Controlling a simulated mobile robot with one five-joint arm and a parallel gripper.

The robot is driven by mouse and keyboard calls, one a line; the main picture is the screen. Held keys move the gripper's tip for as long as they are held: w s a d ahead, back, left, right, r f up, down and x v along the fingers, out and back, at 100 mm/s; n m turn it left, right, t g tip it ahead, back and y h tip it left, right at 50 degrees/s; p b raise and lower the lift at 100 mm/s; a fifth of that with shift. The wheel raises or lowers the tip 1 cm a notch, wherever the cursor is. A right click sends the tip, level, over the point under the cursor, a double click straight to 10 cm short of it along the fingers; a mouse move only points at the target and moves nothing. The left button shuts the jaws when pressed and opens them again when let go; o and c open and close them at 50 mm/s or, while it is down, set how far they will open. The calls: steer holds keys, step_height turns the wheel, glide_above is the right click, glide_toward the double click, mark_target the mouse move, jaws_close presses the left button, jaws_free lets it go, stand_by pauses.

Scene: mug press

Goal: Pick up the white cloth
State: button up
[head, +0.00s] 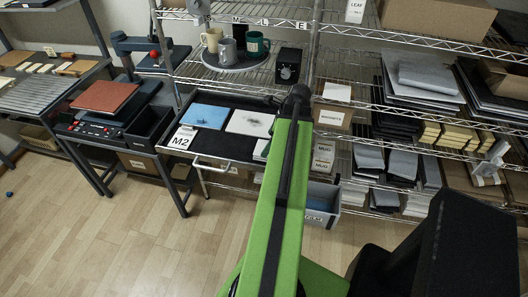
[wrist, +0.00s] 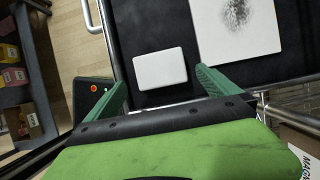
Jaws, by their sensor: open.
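The white cloth (head: 250,122), a flat square sheet with a dark grey smudge, lies in the open black drawer marked M2. It also shows at the top right of the wrist view (wrist: 215,38), partly cut off by the frame edge. A smaller plain white rectangle (wrist: 160,69) lies beside it on the dark drawer floor. My gripper (wrist: 162,82) is open and empty, its green fingers on either side of the smaller rectangle's near end in the picture. The white cloth is beyond the right finger. Height above the drawer is unclear. In the head view my arm hides the gripper.
A blue cloth (head: 203,116) lies left of the white cloth in the drawer (head: 216,153). A metal handle (head: 210,166) is on its front. Mugs stand on a round tray (head: 238,67) above. A wire shelf (head: 420,45) with stacked goods is on the right.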

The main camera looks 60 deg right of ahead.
mark_target(263, 148)
steer(key=b+x, duration=0.4)
steer(key=x, duration=0.1)
steer(key=shift+w, duration=0.2)
steer(key=shift+r, duration=0.15)
steer(key=c, duration=1.2)
